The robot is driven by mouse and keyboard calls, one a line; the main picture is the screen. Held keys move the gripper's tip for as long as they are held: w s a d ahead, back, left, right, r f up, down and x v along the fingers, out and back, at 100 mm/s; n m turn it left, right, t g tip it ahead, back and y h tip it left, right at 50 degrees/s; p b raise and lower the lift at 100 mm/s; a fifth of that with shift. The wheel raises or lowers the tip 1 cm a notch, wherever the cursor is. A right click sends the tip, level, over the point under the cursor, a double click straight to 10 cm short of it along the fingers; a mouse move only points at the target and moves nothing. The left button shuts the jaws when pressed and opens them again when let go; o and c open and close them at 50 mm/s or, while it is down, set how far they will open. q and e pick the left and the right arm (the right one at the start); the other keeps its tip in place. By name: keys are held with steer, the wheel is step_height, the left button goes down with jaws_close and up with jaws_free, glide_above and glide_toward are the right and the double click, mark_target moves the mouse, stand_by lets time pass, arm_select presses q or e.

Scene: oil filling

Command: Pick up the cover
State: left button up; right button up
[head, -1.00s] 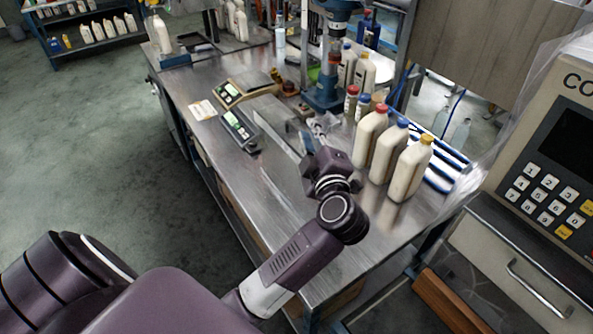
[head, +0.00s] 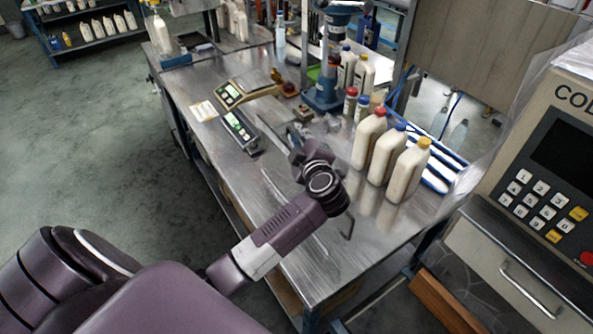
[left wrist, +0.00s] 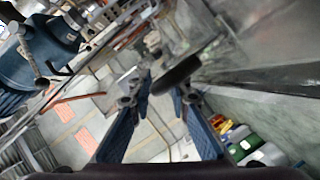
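My left gripper (head: 297,132) reaches over the steel bench in the head view, partly hidden by its own wrist. In the left wrist view my left gripper (left wrist: 162,92) has its two blue fingers apart, with a gap between the tips. A dark oval piece (left wrist: 177,74) shows near the right fingertip; I cannot tell whether it is the cover or whether it touches the finger. No cover can be made out for certain in the head view. My right gripper is not in view.
Three large bottles (head: 388,155) stand right of my left arm on the bench (head: 262,190). Two scales (head: 240,132) are to the left. A blue stand (head: 325,90) is behind the gripper. A thin dark hooked piece (head: 350,228) shows beside my wrist.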

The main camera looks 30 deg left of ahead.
arm_select(q)
steer(key=shift+c, duration=0.2)
jaws_close()
steer(key=shift+w+r, duration=0.1)
steer(key=shift+r, duration=0.05)
stand_by(0.4)
